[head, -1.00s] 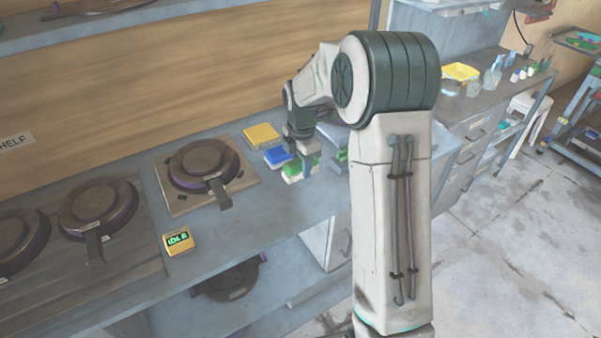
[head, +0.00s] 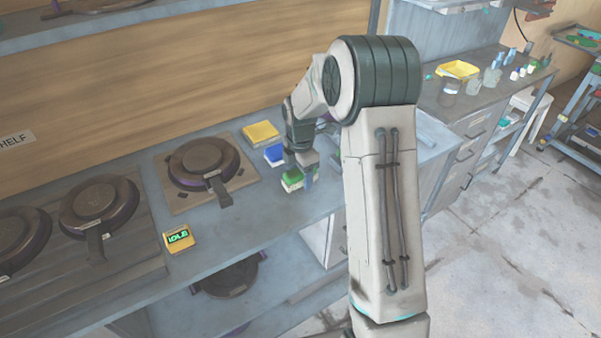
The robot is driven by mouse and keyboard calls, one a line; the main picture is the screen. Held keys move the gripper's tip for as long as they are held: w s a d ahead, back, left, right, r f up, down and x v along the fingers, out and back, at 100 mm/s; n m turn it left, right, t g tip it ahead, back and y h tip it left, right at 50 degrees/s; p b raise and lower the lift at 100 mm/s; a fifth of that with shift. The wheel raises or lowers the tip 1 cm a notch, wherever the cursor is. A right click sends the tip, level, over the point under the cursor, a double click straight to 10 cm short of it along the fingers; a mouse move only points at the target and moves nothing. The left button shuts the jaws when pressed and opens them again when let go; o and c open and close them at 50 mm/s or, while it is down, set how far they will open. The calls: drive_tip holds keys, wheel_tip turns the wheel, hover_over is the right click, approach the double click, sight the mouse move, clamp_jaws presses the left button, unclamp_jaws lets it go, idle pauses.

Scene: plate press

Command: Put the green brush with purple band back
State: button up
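A small green block-shaped thing with a pale lower side (head: 291,180) is on the counter near its front edge. It may be the green brush, but I cannot make out a purple band. My gripper (head: 303,178) points down right at this green thing and covers its right part. The fingers are too small and overlapped to tell whether they are open or shut on it. A blue brush-like block (head: 274,154) lies just behind, and a yellow one (head: 260,132) lies behind that.
A round dark press (head: 204,162) sits on a square board left of the blocks. More round presses (head: 98,203) stand at far left. A small yellow display box (head: 179,238) is at the counter front. A side bench at right holds a yellow tray (head: 459,70) and bottles.

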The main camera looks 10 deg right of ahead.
wheel_tip(320, 180, up, 12)
drive_tip(key=s+r+m+t, duration=0.1)
drive_tip(key=s+m, duration=0.9)
drive_tip(key=s, duration=0.4)
drive_tip(key=s+r+m+t, duration=0.2)
drive_tip(key=s+m, duration=0.9)
drive_tip(key=s, duration=0.3)
drive_tip(key=shift+r+m, duration=0.3)
